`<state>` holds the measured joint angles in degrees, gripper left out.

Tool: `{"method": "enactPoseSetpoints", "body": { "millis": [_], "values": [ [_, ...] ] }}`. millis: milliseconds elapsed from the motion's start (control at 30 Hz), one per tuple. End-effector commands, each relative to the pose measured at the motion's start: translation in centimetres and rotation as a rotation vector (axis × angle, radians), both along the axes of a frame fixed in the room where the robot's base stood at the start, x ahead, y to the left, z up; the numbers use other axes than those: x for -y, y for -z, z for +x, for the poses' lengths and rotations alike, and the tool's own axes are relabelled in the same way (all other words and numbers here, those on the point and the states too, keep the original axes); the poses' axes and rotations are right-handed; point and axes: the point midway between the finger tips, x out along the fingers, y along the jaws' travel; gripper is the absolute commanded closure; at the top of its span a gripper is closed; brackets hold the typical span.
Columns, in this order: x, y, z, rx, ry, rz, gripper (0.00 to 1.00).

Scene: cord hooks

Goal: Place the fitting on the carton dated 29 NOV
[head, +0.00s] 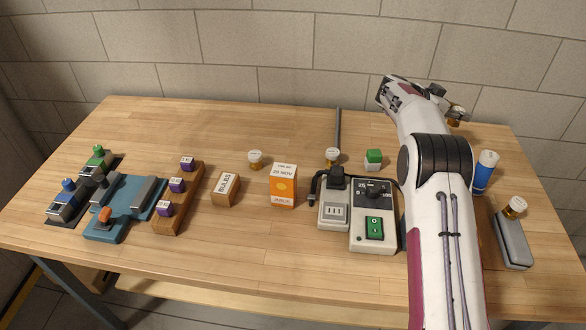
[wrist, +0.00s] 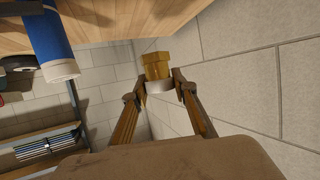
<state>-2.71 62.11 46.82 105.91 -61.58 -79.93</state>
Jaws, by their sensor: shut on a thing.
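My gripper (wrist: 158,88) is shut on a brass fitting (wrist: 156,68) with a white band, which shows between the fingertips in the wrist view. In the head view my gripper (head: 448,102) is at the back right, beyond my arm, with the fitting (head: 457,113) partly visible at its end. The orange and white carton (head: 283,187) stands upright near the middle of the table, well left of my gripper.
Similar white-topped brass pieces (head: 255,158) stand about the table. A block marked BULBS (head: 225,188) is left of the carton. A power unit with a dial (head: 373,215) and a grey post (head: 338,130) lie between carton and arm. A blue can (head: 485,172) stands right.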

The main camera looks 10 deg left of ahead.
Motion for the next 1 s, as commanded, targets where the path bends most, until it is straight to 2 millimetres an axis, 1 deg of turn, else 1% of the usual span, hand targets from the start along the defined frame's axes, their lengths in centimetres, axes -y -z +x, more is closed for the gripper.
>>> {"method": "enactPoseSetpoints", "body": {
  "millis": [33,200,467,600,767,1000],
  "values": [
    [-1.7,-0.9,0.4,0.004,-0.021,0.000,0.96],
    [-7.1,-3.0,0.9,0.003,-0.089,0.001,0.96],
    [-15.6,-5.7,0.5,0.001,-0.197,0.001,0.96],
    [-20.1,-7.1,-0.3,0.001,-0.256,0.001,0.96],
    [-25.3,-8.5,-1.6,0.001,-0.323,0.000,0.96],
    [-32.6,-10.3,-4.7,0.001,-0.426,0.000,0.96]
  ]
}}
